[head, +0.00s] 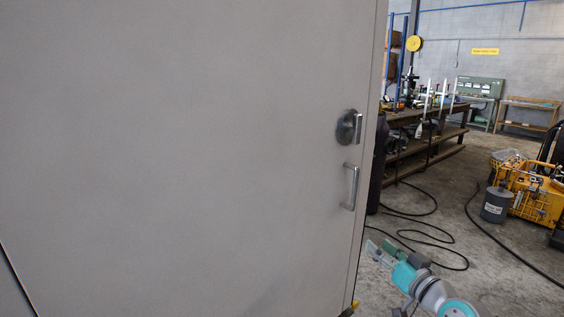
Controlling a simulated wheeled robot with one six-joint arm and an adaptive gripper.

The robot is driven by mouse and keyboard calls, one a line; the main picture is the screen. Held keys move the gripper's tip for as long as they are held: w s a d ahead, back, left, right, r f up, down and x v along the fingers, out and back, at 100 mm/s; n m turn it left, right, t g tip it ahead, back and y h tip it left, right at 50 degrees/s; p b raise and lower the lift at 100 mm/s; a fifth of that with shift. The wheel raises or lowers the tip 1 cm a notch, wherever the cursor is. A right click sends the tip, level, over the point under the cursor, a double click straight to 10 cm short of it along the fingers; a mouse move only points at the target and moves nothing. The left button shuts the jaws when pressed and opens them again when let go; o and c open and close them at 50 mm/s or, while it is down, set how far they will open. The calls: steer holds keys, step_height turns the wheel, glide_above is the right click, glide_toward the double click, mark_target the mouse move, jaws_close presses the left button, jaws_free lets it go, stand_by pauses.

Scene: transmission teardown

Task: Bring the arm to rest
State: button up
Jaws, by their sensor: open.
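My gripper (379,252) shows at the bottom right of the head view, with part of my teal and grey arm behind it. It is open, and I see nothing between its fingers. It is beside the right edge of a large grey door or panel (190,150), below the door's handle (350,186). I cannot tell whether it touches the panel. Most of my arm is outside the picture.
A round lock plate (347,128) sits above the handle. To the right, black cables (435,238) lie on the concrete floor (455,205). A workbench (430,145), a grey canister (495,205) and a yellow machine (535,190) stand farther back.

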steer(key=s+a+f+m+g+h, duration=0.1)
steer(key=s+a+f+m+h, duration=0.15)
steer(key=s+f, duration=0.95)
steer(key=s+a+f+m+h, duration=0.1)
steer(key=s+f+h, duration=0.2)
steer(key=s+f, duration=1)
steer(key=s+a+r+n, duration=0.1)
steer(key=s+r, duration=0.1)
steer(key=s, duration=1.3)
steer(key=s+a+r+n, duration=0.1)
steer(key=s+r, duration=0.1)
steer(key=s, duration=1.3)
steer(key=shift+r+g, duration=0.2)
steer(key=shift+g, duration=0.2)
steer(key=shift+n+h, duration=0.25)
